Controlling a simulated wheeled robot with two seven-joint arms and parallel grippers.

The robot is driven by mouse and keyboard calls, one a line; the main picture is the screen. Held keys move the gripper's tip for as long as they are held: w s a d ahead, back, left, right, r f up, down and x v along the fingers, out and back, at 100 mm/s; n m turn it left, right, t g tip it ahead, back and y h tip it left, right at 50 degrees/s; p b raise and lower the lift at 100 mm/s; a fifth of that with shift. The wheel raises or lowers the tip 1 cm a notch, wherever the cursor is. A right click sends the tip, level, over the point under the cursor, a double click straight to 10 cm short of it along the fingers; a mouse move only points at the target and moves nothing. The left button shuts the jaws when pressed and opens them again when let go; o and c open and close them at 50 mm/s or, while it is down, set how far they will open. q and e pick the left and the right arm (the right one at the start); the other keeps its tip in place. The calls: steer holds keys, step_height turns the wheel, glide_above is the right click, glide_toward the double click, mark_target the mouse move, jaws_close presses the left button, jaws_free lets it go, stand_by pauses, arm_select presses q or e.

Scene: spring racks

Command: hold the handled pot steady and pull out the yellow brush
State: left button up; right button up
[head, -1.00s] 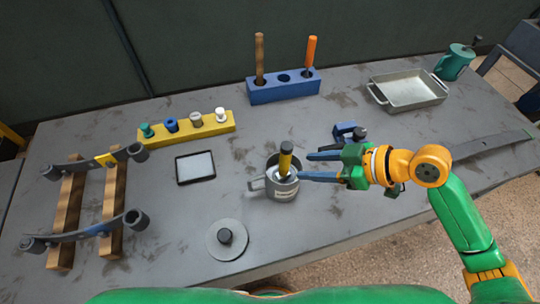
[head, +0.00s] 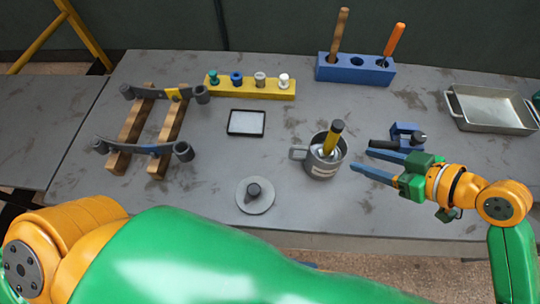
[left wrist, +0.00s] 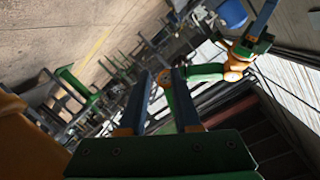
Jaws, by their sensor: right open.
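The grey handled pot (head: 325,168) stands on the table with its handle (head: 298,153) to the left. The yellow brush (head: 331,141), with a dark end on top, stands in the pot, leaning slightly right; its lower end is hidden inside. My right gripper (head: 363,156) is open and empty just right of the pot, its blue fingers pointing at it without visible contact. It also shows at the top right of the left wrist view. My left gripper (left wrist: 161,75) shows only in the left wrist view, its fingers apart with nothing between them, away from the pot.
A blue clamp-like object (head: 404,131) sits just behind my right gripper. A grey disc with a knob (head: 263,203) lies in front of the pot. A black-framed pad (head: 246,122), yellow rack (head: 270,91), blue block (head: 340,72) and metal tray (head: 493,110) stand around.

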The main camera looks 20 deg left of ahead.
mark_target(292, 151)
arm_select(q)
steer(key=w+a+f+m+t+y, duration=0.1)
steer(key=w+m, duration=0.2)
steer(key=w+a+f+m+y, duration=0.1)
steer(key=w+a+f+m, duration=0.1)
steer(key=w+m, duration=0.1)
steer(key=w+a+f+m+t+y, duration=0.1)
steer(key=w+a+f+m, duration=0.1)
steer(key=w+m, duration=0.2)
steer(key=shift+a+f+m+t, duration=0.1)
steer(key=shift+a+m+t, duration=0.2)
steer(key=shift+m, duration=0.1)
steer(key=w+a+m+t+y, duration=0.1)
steer(key=w+a+m, duration=0.1)
steer(key=w+m, duration=0.1)
steer(key=w+a+m+t+y, duration=0.1)
steer(key=w+a+m, duration=0.2)
steer(key=w, duration=0.1)
steer(key=w+a+m+t+y, duration=0.1)
steer(key=w+a+m, duration=0.1)
steer(key=w+m, duration=0.1)
steer(key=shift+w+a+f+m+t, duration=0.15)
steer(key=shift+w+m+t, duration=0.25)
steer(key=shift+w, duration=0.2)
steer(key=shift+m+y, duration=0.3)
steer(key=x, duration=0.7)
steer(key=shift+w+a, duration=0.1)
steer(key=shift+w, duration=0.25)
steer(key=shift+s, duration=0.1)
jaws_close()
